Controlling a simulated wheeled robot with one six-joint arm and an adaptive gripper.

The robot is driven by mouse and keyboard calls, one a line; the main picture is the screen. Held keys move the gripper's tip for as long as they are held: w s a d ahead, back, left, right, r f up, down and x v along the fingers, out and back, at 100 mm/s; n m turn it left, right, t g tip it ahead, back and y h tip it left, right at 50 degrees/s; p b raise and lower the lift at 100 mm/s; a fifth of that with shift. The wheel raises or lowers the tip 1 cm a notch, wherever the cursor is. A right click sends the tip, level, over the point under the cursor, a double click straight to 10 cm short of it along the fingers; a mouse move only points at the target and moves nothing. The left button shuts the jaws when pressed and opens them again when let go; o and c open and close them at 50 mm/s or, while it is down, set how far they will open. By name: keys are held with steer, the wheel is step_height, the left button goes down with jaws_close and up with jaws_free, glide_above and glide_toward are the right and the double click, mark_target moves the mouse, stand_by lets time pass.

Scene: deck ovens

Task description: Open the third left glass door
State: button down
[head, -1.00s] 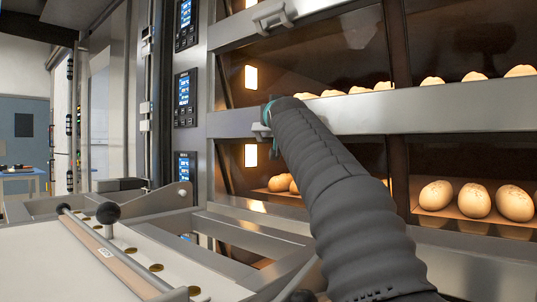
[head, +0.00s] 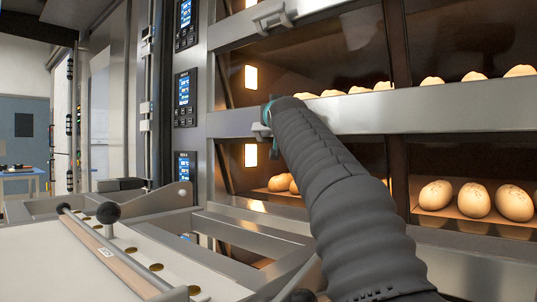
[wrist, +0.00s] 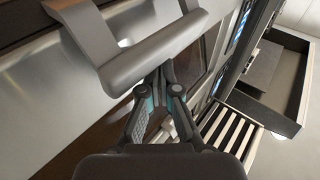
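The oven has stacked glass doors on its left side. One left glass door (head: 300,65) shows bread behind it, and another left glass door (head: 262,172) lies below it. Both look closed. A grey bar handle (head: 259,130) sits on the metal rail between them. My gripper (head: 266,112) is at this handle, mostly hidden by my arm. In the wrist view, the handle (wrist: 155,55) crosses above my gripper (wrist: 165,72). My fingers converge and look shut, with the tips at the handle's lower edge. Whether the tips reach behind it is hidden.
Another handle (head: 272,16) is on the rail above. Control panels (head: 185,88) line the post to the left. A loader with a pale flat top (head: 75,262) and a black knob (head: 108,212) stands at the lower left. Bread (head: 473,200) lies behind the right glass.

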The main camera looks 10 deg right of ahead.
mark_target(270, 131)
steer(key=shift+f, duration=0.1)
steer(key=shift+s+a+f+b, duration=0.1)
steer(key=shift+a+f+b, duration=0.05)
steer(key=shift+f+b, duration=2.4)
steer(key=shift+f, duration=0.25)
steer(key=shift+d+r, duration=0.2)
steer(key=shift+s+a, duration=0.1)
steer(key=shift+s, duration=0.1)
steer(key=s+b, duration=0.3)
steer(key=s, duration=0.3)
steer(key=shift+s+a+r, duration=0.2)
steer(key=shift+s+a, duration=0.05)
steer(key=shift+a, duration=0.15)
